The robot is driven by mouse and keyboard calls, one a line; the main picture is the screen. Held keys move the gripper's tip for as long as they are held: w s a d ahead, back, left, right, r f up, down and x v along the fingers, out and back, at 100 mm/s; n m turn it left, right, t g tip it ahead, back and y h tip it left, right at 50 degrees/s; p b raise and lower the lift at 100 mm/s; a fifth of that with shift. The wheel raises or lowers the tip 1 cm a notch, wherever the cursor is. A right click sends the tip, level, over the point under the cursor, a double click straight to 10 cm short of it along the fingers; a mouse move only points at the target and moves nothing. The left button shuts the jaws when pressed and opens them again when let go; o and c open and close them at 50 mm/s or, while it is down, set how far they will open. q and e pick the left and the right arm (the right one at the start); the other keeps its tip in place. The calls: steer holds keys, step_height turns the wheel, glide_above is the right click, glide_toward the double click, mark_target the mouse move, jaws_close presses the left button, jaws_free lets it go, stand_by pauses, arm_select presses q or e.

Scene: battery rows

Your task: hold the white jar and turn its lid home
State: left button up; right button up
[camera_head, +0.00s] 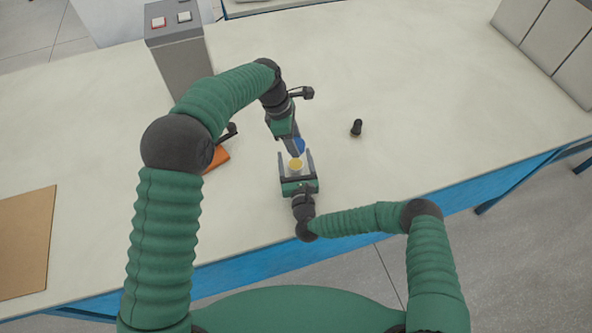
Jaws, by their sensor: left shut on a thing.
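The white jar (296,170) shows a yellow round top and stands near the front of the table, between the two fingers of my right gripper (297,166). The jar's pale wall blends with the table, so I cannot tell whether those fingers touch it. My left gripper (296,139) comes down from behind, just above the jar, and is shut on a blue round thing, seemingly the lid (299,147). The lid looks a little above and behind the jar's top; the small gap between them is hard to judge. The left gripper's fingers are partly hidden.
A small dark bottle-shaped thing (356,128) stands right of the grippers. An orange thing (217,159) lies partly behind my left arm. A grey box with buttons (178,60) stands at the back; a brown board (27,240) lies at left.

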steer(key=shift+w, duration=0.15)
steer(key=shift+c, duration=0.4)
jaws_close()
